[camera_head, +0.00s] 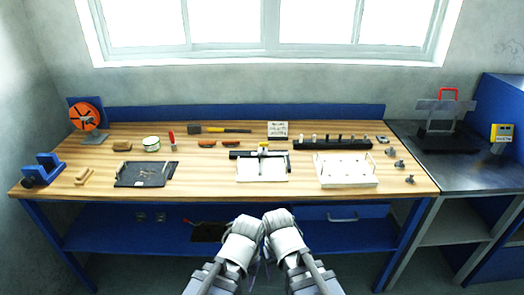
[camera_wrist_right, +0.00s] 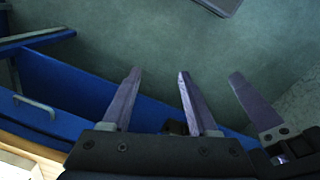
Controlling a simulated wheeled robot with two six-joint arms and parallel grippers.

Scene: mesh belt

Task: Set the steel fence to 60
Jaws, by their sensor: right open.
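The fence appears to be the dark bar (camera_head: 245,154) lying across a white board (camera_head: 262,172) at the middle of the bench. A small yellow part (camera_head: 263,147) sits on a crosspiece there. Scale markings are too small to read. My right gripper (camera_wrist_right: 160,72) is open and empty in the right wrist view, its two purple fingers apart. A finger of my left gripper (camera_wrist_right: 246,95) shows beside it; its opening is unclear. In the head view both my forearms are together below the bench's front edge, away from the fence, and hide most of the fingers.
On the wooden bench (camera_head: 220,187), a dark tray (camera_head: 130,181) stands left and a white fixture (camera_head: 345,172) right of the board. A black block with pegs (camera_head: 325,145) is behind the fixture. A blue shelf (camera_head: 120,240) and drawer (camera_head: 345,212) lie below.

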